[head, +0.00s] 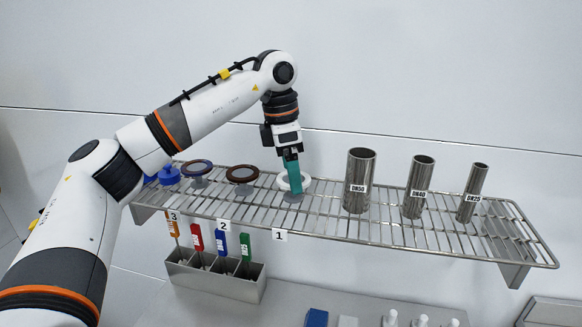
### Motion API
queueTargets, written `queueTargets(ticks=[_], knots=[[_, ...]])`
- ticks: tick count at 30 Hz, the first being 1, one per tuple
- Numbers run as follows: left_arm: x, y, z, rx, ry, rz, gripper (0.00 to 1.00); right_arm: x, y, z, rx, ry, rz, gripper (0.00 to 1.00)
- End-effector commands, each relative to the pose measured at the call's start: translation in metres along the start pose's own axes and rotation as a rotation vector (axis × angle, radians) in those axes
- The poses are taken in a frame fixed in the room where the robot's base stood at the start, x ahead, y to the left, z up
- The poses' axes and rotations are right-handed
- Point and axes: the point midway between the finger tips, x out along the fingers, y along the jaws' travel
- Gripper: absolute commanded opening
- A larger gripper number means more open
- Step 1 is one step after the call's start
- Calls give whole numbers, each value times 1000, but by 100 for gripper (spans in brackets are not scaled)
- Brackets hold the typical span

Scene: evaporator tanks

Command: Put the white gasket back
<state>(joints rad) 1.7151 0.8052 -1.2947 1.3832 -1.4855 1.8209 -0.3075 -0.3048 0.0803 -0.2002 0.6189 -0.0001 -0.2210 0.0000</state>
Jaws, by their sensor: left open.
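The white gasket (306,183) is a pale ring on a small stand on the wire shelf, above the label 1. My left gripper (294,188) comes down from above with teal fingers at the gasket and hides part of the ring. Its jaws are open, but the gap between the fingers does not show clearly. I cannot tell whether the fingers touch the ring. My right gripper is not in view.
A brown ring (242,174) and a dark blue-brown ring (196,167) sit left on the wire shelf (330,222). Steel pipes marked DN50 (360,180), DN40 (419,187) and DN25 (473,192) stand right. A holder (213,280) with coloured tags hangs below.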

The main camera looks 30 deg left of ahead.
Motion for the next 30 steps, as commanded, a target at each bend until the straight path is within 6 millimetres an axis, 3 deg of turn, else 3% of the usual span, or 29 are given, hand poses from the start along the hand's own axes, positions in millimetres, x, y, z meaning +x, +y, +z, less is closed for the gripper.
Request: queueTargets(ticks=[5,8,15,21,30], knots=[[-8,0,-1,0,0,-1,86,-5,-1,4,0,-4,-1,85],[-18,-1,-1,-1,3,-3,86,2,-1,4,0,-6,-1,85],[-71,0,-2,0,4,-3,86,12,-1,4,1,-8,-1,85],[-111,0,-2,0,0,-3,86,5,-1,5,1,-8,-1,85],[-126,0,-1,-1,0,-1,86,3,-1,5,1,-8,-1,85]])
